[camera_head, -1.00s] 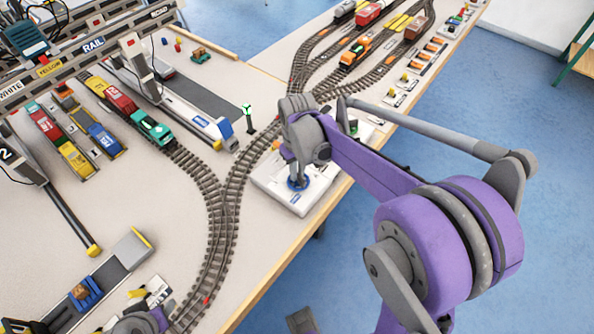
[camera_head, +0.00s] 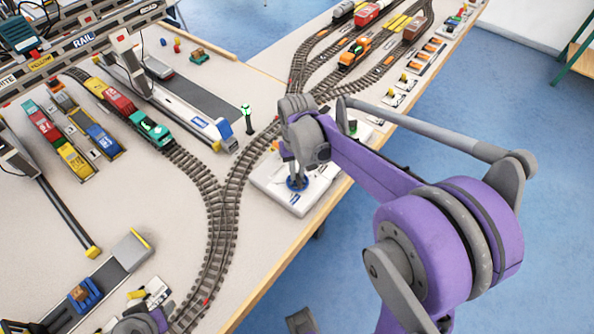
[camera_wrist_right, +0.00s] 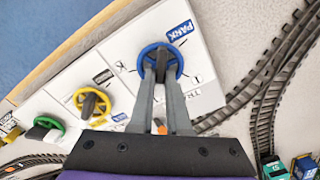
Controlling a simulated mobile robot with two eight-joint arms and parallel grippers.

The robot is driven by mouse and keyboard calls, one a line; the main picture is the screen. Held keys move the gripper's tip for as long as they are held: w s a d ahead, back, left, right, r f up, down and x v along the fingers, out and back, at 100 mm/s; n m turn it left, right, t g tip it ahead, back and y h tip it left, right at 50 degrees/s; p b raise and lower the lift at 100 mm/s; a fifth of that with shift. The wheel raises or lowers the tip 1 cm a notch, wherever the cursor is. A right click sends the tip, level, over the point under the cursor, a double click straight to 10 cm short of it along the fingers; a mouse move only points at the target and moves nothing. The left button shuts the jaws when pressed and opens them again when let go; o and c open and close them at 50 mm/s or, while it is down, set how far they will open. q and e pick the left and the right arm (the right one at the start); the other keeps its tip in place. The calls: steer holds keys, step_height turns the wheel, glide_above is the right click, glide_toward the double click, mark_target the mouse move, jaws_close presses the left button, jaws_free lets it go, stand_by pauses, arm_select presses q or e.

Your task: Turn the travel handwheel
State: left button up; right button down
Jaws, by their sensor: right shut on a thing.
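The blue handwheel (camera_wrist_right: 146,54) stands on a white control panel (camera_wrist_right: 205,75) marked PARK and partly TRA. In the head view the wheel (camera_head: 298,185) sits at the table's right edge, partly hidden by my right gripper. My right gripper (camera_wrist_right: 160,65) has its two grey fingers closed on the wheel from the near side. In the head view this gripper (camera_head: 295,171) points down onto the wheel. A grey and purple piece of my left arm shows at the bottom left; its fingers are not seen.
A yellow handwheel (camera_wrist_right: 92,103) and a green one (camera_wrist_right: 46,127) stand beside the blue wheel. Gantry beams marked RAIL (camera_head: 92,45) and ROAD cross the top left. Toy trains (camera_head: 150,129) stand on tracks. A green signal post (camera_head: 248,118) stands near the panel.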

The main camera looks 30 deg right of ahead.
mark_target(297, 176)
steer(key=c, duration=0.9)
jaws_free()
arm_select(q)
steer(key=shift+w+r+p, duration=0.1)
steer(key=shift+r+p, duration=0.5)
arm_select(e)
step_height(297, 176, up, 11)
steer(key=shift+f, duration=0.1)
arm_select(q)
steer(key=r+p, duration=0.3)
steer(key=shift+w+r, duration=0.25)
steer(key=shift+w, duration=0.1)
arm_select(e)
steer(key=f, duration=1)
steer(key=shift+s+a+f, duration=0.1)
steer(key=shift+s+f, duration=0.15)
steer(key=shift+s, duration=0.15)
